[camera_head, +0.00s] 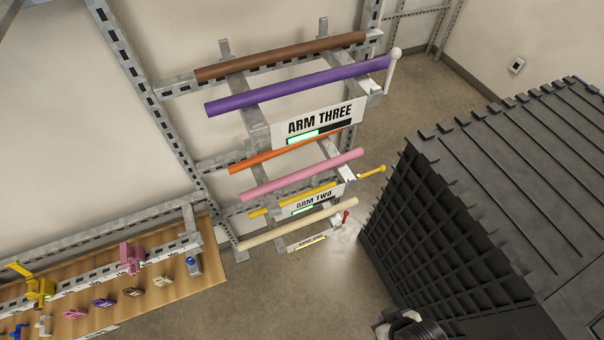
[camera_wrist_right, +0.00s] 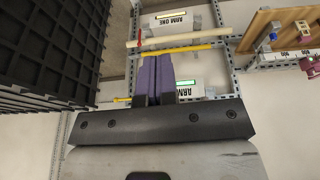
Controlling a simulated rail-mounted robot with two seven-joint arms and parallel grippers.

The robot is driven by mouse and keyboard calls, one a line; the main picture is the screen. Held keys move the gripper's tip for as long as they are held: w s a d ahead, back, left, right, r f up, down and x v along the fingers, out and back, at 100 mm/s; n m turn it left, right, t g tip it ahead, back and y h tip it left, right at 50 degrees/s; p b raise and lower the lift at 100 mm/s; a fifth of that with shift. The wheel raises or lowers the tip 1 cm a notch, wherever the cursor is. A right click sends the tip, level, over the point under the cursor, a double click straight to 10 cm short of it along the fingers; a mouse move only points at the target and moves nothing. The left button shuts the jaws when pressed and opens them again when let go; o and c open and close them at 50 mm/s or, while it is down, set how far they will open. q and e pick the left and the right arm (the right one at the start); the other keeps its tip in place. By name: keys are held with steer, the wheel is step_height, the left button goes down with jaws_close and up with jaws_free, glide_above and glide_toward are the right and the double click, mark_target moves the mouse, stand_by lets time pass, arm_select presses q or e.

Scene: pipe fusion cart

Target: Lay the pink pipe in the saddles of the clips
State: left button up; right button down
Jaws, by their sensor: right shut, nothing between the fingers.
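The pink pipe (camera_head: 300,175) lies on the rack arm marked ARM TWO, beside an orange pipe (camera_head: 280,156); I cannot make it out in the right wrist view. A pink clip (camera_head: 131,257) and a yellow clip (camera_head: 40,289) stand on the perforated rail along the wooden board at the lower left. The pink clip also shows at the right edge of the right wrist view (camera_wrist_right: 312,66). My right gripper (camera_wrist_right: 157,60) is shut and empty, its purple fingers pointing toward the rack near the yellow pipe (camera_wrist_right: 180,49). My left gripper is not in view.
Brown (camera_head: 280,58) and purple (camera_head: 300,86) pipes lie on the upper rack arm. A cream pipe (camera_head: 300,223) lies low. A large black ribbed crate (camera_head: 490,200) fills the right side. Small coloured pieces sit on the wooden board (camera_head: 210,262). Floor shows between rack and crate.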

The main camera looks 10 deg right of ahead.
steer(key=c, duration=1.2)
jaws_free()
steer(key=o, duration=0.5)
